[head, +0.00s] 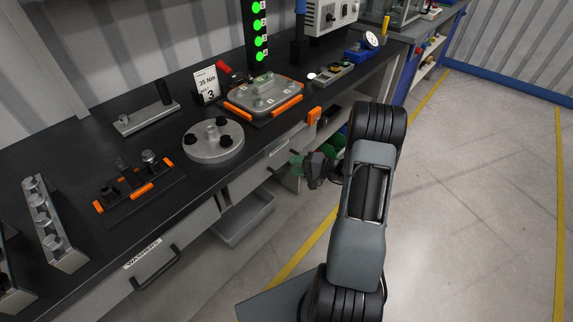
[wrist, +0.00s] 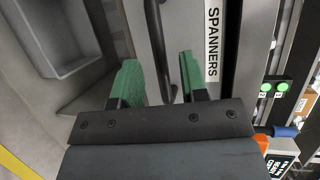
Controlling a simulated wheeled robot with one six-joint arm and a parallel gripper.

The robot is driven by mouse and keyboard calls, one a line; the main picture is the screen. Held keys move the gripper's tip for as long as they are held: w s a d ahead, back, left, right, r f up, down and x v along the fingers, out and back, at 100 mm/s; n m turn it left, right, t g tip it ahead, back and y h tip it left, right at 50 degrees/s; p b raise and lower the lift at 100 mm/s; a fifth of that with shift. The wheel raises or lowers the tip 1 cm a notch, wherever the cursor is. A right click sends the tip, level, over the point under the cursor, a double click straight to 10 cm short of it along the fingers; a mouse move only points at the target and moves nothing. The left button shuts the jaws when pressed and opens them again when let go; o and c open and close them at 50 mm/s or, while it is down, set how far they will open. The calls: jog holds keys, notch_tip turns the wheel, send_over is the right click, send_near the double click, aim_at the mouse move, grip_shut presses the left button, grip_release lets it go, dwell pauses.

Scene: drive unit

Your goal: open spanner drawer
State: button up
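The spanner drawer shows in the wrist view by its white SPANNERS label (wrist: 213,45), and its front (head: 246,178) is under the bench top in the head view. It looks shut. Its dark bar handle (wrist: 157,42) runs up the wrist view, between the two green fingers of my gripper (wrist: 160,68). The fingers stand apart, with space on both sides of the bar. I cannot tell whether the fingertips reach fully around it. In the head view my gripper (head: 308,168) is in front of the drawer, its fingers partly hidden.
The washers drawer (head: 143,252) with its dark handle is further left. A grey open bin (head: 245,220) sits below the drawers. A round metal flange (head: 213,142) and a grey housing (head: 264,95) stand on the bench top (head: 175,190). The floor to the right is clear.

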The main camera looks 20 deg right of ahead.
aim_at(287, 165)
jog(key=shift+x, duration=1.8)
jog(key=shift+c, duration=0.5)
grip_shut()
